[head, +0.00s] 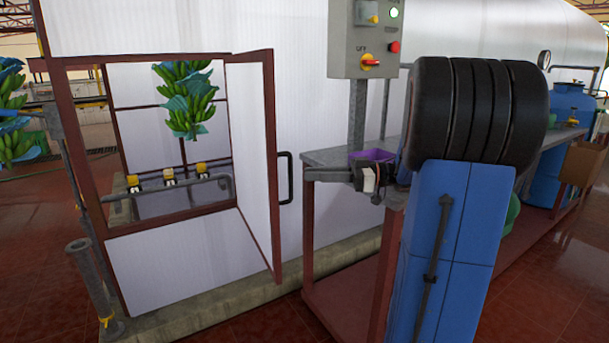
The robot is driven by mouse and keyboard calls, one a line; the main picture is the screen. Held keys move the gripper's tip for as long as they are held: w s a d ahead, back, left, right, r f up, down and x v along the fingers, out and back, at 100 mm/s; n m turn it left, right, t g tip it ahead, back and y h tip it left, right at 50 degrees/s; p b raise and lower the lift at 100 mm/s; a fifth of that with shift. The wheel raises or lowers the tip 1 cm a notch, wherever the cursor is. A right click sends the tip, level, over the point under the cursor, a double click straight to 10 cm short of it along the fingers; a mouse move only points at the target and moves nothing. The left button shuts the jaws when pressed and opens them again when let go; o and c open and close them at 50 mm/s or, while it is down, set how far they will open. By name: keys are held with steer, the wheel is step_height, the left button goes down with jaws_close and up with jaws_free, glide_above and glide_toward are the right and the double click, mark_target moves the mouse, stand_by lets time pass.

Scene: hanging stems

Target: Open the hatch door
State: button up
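The hatch (84,140) is a red-brown framed opening in the white wall at the left. Its door (248,150), a white panel in a red-brown frame, stands swung outward at the right of the opening. A black bar handle (285,178) sits on the door's outer face. My arm's blue link and black ribbed joint fill the right foreground. What looks like my gripper (330,174) points left, just right of the handle and apart from it, over the table's end. Its rear is hidden by my arm. Its fingers are too small and dark to tell open from shut.
A grey table (330,156) on red legs stands right of the door, with a purple container (375,155) on it. A control box (365,40) hangs above. A grey post (93,285) and a concrete kerb (220,305) are below the hatch. Banana bunches (187,100) hang inside.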

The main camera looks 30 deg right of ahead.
steer(key=shift+s+d, duration=0.3)
steer(key=shift+d, duration=0.1)
